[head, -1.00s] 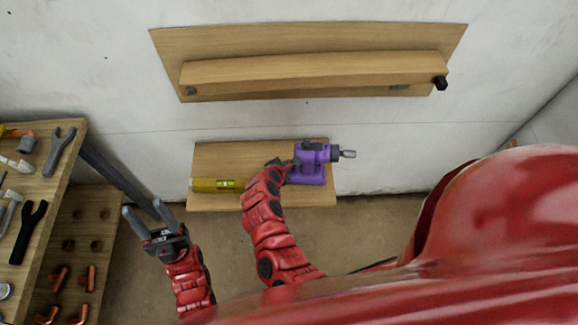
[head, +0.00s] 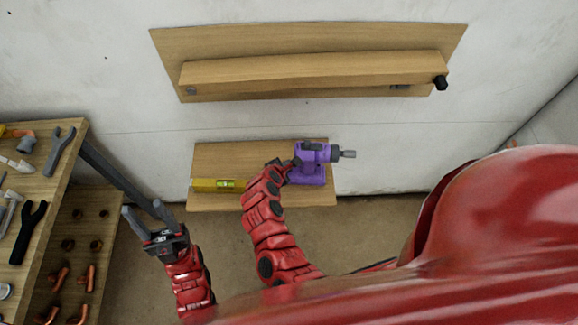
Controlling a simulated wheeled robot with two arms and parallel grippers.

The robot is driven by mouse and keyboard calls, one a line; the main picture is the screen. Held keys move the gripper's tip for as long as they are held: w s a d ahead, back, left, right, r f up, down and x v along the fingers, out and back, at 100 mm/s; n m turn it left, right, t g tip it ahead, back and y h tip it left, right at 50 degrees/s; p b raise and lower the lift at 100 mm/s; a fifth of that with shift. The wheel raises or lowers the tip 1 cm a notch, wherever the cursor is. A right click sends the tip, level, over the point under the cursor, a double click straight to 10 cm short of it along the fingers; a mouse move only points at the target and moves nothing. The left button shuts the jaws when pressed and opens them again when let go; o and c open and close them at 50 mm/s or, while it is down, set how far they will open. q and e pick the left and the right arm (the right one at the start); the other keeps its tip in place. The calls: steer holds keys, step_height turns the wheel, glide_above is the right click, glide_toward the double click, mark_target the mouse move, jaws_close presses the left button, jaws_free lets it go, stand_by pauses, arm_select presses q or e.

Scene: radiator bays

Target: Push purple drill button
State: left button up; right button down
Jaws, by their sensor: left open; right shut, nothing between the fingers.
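The purple drill (head: 310,165) lies on a low wooden shelf (head: 225,157), its grey chuck and bit pointing right. My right gripper (head: 290,165) is at the drill's left side, shut with nothing between its fingers. Its fingertips are close against the drill; I cannot tell whether they touch it, and the button is not clearly visible. My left gripper (head: 148,218) is open and empty, left of the shelf and apart from the drill.
A yellow spirit level (head: 217,185) lies on the shelf left of my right arm. A wooden rack (head: 62,170) with hand tools and copper fittings stands at the left. A wooden wall ledge (head: 310,68) is above the shelf. Floor right of the shelf is clear.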

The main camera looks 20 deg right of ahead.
stand_by(0.3)
steer(key=shift+f+b, duration=0.5)
steer(key=shift+b, duration=0.5)
steer(key=shift+r, duration=0.5)
step_height(320, 180, up, 6)
steer(key=shift+p, duration=0.35)
